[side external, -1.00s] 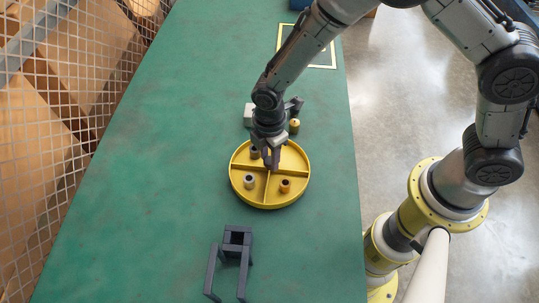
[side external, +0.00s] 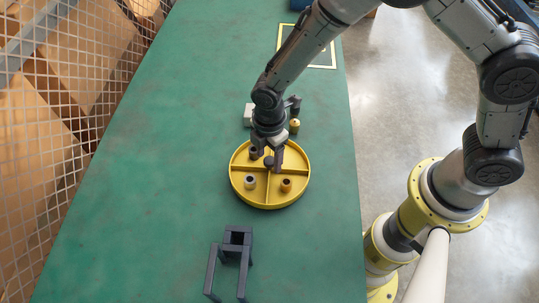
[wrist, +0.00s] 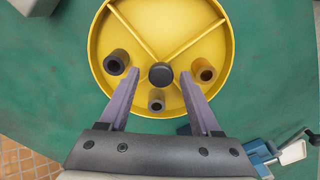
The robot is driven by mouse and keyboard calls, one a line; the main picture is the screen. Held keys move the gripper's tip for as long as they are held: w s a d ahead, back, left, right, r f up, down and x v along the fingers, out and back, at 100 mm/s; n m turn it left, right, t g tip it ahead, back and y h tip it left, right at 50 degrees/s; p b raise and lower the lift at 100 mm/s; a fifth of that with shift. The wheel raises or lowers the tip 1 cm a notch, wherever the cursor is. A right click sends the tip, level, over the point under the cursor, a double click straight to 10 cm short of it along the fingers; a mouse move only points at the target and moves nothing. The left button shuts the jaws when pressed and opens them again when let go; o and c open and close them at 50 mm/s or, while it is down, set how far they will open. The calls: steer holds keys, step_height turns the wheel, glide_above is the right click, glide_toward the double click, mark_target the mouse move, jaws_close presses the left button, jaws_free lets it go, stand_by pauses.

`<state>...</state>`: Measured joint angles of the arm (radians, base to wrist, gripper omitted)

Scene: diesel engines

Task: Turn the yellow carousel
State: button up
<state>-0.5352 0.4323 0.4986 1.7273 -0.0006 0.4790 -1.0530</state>
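The yellow carousel (side external: 270,205) is a round, shallow tray with crossing dividers, lying flat on the green table. It fills the upper middle of the wrist view (wrist: 170,15). A black round knob (wrist: 161,75) stands at its hub. My gripper (wrist: 161,73) is open over the hub, with one finger on each side of the knob and a visible gap to each. In the side view my gripper (side external: 268,159) points down at the carousel's middle. A dark hollow cylinder (wrist: 117,62), a grey one (wrist: 157,100) and a brown one (wrist: 203,70) sit in the carousel.
A dark frame-like stand (side external: 236,240) is on the table in front of the carousel. A small yellow part (side external: 294,126) and a grey block (side external: 248,115) are behind it. A blue and grey device (wrist: 265,155) shows at the wrist view's lower right. The table's left is clear.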

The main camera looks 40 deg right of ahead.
mark_target(269, 160)
stand_by(0.3)
step_height(269, 160, up, 14)
stand_by(0.5)
steer(key=shift+f, duration=0.1)
steer(key=s+d+r+m+t, duration=0.3)
steer(key=d+r+m+t, duration=0.15)
steer(key=d+r, duration=0.95)
steer(key=s+d+r+m+t, duration=0.1)
steer(key=s+d+r+m, duration=0.4)
steer(key=s, duration=0.3)
steer(key=s+d+f+m, duration=0.1)
steer(key=s+f+m, duration=0.3)
steer(key=s+m, duration=0.3)
steer(key=shift+s+d+f+m, duration=0.2)
steer(key=shift+d+f+m, duration=0.15)
steer(key=shift+m, duration=0.5)
